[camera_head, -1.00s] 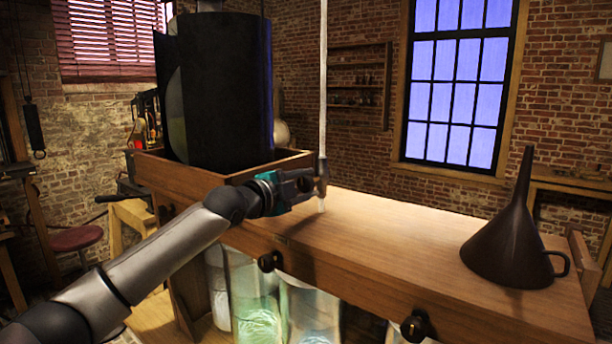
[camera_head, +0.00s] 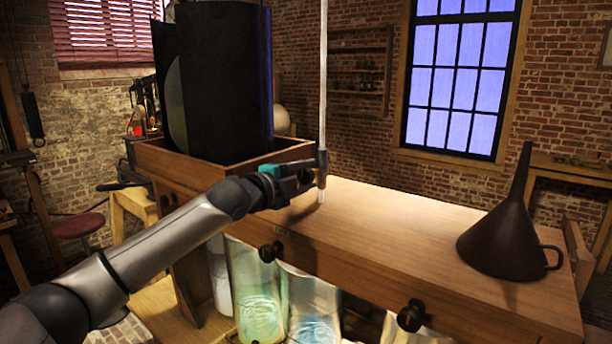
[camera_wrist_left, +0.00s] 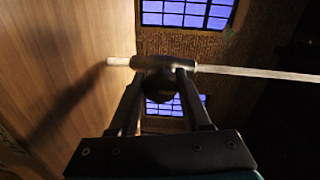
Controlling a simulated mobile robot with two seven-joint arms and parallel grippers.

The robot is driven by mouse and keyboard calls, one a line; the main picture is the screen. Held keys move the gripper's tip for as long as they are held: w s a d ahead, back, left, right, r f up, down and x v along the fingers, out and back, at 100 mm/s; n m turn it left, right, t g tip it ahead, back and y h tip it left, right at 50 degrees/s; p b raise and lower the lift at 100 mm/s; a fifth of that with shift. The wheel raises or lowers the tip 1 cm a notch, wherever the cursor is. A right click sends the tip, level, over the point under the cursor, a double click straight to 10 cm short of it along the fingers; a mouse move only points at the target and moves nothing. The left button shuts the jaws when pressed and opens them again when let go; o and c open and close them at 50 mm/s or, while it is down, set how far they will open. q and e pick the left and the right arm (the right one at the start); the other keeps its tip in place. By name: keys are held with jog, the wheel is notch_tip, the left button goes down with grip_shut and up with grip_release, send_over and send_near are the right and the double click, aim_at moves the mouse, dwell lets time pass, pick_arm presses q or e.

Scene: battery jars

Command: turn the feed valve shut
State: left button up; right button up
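The feed valve (camera_head: 322,168) is a small brownish fitting on an upright pale tube (camera_head: 323,80), low over the wooden bench top. In the left wrist view the valve body (camera_wrist_left: 150,62) lies across the picture with the tube (camera_wrist_left: 250,72) running to the right. A dark round knob (camera_wrist_left: 160,88) faces the camera. My left gripper (camera_head: 312,178) is at the valve, from the left. In the left wrist view its two fingers (camera_wrist_left: 158,78) reach either side of the knob; whether they press on it is unclear. My right gripper is out of view.
A black funnel (camera_head: 507,235) stands on the right of the bench top (camera_head: 400,240). A large black cylinder (camera_head: 222,80) stands in a wooden tray (camera_head: 180,170) behind my left arm. Glass jars (camera_head: 255,290) sit under the bench top. The bench middle is clear.

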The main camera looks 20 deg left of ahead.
pick_arm(q)
jog(key=o, duration=0.4)
jog(key=b+v, duration=0.4)
jog(key=v, duration=1.1)
jog(key=shift+s, duration=0.1)
dwell(0.3)
